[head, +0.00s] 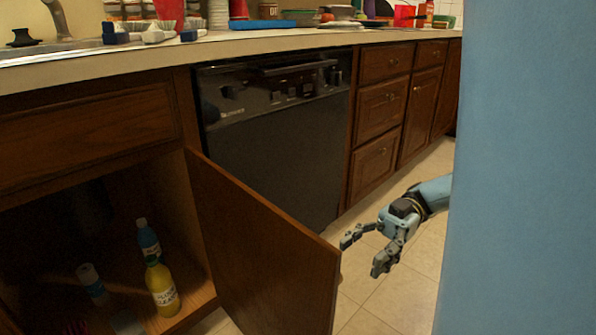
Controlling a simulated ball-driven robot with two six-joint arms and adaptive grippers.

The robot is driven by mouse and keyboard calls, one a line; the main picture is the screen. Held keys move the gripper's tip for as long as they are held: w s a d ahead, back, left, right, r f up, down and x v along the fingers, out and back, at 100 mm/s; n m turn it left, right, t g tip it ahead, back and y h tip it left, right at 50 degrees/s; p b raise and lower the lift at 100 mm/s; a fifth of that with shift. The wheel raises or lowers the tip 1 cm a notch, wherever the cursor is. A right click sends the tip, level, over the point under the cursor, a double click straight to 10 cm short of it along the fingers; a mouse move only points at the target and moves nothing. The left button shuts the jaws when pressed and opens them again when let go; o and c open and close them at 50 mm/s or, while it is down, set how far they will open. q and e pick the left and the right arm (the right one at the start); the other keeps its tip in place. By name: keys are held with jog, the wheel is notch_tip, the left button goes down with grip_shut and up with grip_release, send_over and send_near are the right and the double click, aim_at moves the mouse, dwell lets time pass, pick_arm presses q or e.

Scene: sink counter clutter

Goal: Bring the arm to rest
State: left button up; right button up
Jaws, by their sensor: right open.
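My right gripper (364,250) is at the right of the head view, in front of the kitchen cabinets and above the tiled floor. Its two fingers are spread apart with nothing between them. The open cabinet door (262,245) is to its left, and the fingertips appear close to the door's outer edge; I cannot tell whether they touch. My right arm (433,194) comes in from the right, partly hidden behind a large blue surface. My left gripper is not in view.
The open lower cabinet holds a yellow bottle (162,288), a blue bottle (148,240) and a white-capped container (92,284). A black dishwasher (275,150) and wooden drawers (380,108) stand behind. The counter (260,43) is cluttered. Floor (390,300) around the gripper looks clear.

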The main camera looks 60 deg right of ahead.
jog(key=shift+s+d, duration=0.15)
jog(key=shift+d, duration=0.25)
jog(key=w+a+f+m+t+h, duration=0.1)
jog(key=w+f+m+t+h, duration=0.25)
jog(key=f+h, duration=0.45)
jog(key=w+a+f+m+t+h, duration=0.1)
jog(key=w+f+m+t+h, duration=0.35)
jog(key=f, duration=0.55)
jog(key=s+f+m+g+h, duration=0.3)
jog(key=s+f+g+h, duration=0.15)
jog(key=f, duration=0.25)
jog(key=s+a+f+m+g+h, duration=0.1)
jog(key=s+a+f+g, duration=0.3)
jog(key=s+a, duration=0.3)
jog(key=s+a+f+m+g, duration=0.2)
jog(key=s+a+f+g, duration=0.25)
jog(key=s, duration=0.45)
pick_arm(q)
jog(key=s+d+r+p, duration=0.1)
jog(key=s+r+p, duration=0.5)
jog(key=p, duration=0.6)
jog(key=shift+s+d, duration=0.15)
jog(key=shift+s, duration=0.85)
pick_arm(e)
jog(key=s+a+r, duration=0.1)
jog(key=s+r, duration=0.5)
jog(key=s, duration=0.1)
jog(key=shift+s, duration=0.25)
